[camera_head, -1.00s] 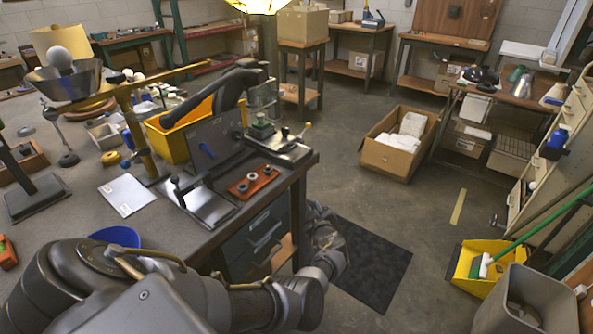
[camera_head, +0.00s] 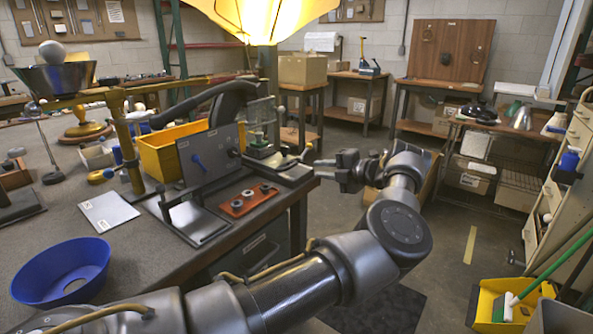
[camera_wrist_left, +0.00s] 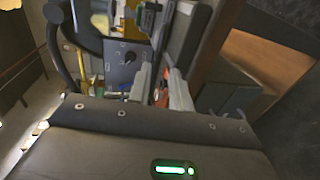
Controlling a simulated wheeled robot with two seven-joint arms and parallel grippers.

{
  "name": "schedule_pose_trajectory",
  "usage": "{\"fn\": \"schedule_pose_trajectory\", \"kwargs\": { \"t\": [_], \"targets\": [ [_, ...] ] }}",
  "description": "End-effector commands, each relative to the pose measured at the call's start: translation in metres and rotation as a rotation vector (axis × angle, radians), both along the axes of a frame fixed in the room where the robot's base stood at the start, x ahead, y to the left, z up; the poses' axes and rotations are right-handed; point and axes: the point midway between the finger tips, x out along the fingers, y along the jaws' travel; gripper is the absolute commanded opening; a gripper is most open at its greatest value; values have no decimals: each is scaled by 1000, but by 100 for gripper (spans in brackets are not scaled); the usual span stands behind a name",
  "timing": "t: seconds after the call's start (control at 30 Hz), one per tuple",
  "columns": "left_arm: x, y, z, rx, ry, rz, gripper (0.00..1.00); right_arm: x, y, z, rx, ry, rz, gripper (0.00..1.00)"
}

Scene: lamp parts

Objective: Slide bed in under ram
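At the bench corner stands a small press with a dark upright (camera_head: 268,88). Below it is a flat dark bed (camera_head: 294,174) at the bench edge, beside a green block (camera_head: 262,150). I cannot clearly separate the ram from the upright. My left gripper (camera_head: 326,170) is just right of the knob, fingers pointing left, with a gap between them; it looks open and empty. In the left wrist view its fingers (camera_wrist_left: 160,92) are apart. My right gripper is not in view.
A grey upright panel (camera_head: 210,155) with a blue knob and a red-brown block (camera_head: 249,199) with bushings are left of the bed. A yellow bin (camera_head: 165,152) stands behind them. A blue bowl (camera_head: 62,272) is at the bench's front left.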

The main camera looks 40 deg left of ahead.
Motion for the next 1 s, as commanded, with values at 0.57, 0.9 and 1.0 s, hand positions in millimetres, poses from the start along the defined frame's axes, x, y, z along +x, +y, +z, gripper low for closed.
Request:
{"fn": "schedule_pose_trajectory", "kwargs": {
  "t": [0.57,0.9,1.0],
  "targets": [
    [-2,86,-19,2,2,1,21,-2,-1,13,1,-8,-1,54],
    [-2,98,-22,2,2,-2,21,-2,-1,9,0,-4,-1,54],
    [-2,98,-22,2,2,-1,21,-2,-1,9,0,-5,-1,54]
  ]
}}
